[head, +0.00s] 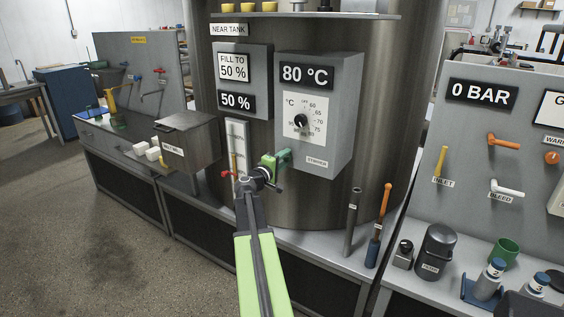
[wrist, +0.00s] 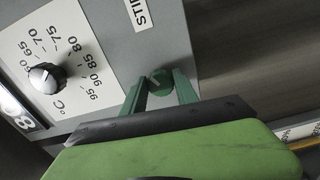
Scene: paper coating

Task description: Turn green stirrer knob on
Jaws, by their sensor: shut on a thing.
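The green stirrer knob (wrist: 160,80) sits low on the grey control box (head: 343,115), beside the partly cut-off stirrer label (wrist: 141,13) in the wrist view. My gripper (head: 284,159) reaches the lower left of the box in the head view. Its green fingers are shut on the knob, one on each side, as the wrist view shows (wrist: 160,88). A light line marks the knob's face. In the head view the fingers hide the knob. The stirrer label there (head: 317,160) lies right of the gripper.
A temperature dial (head: 300,122) is above my gripper under the 80 °C display (head: 306,75). A level gauge (head: 235,150) and a small red valve handle (head: 226,174) are close on the left. Tools (head: 378,225) stand right of my arm.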

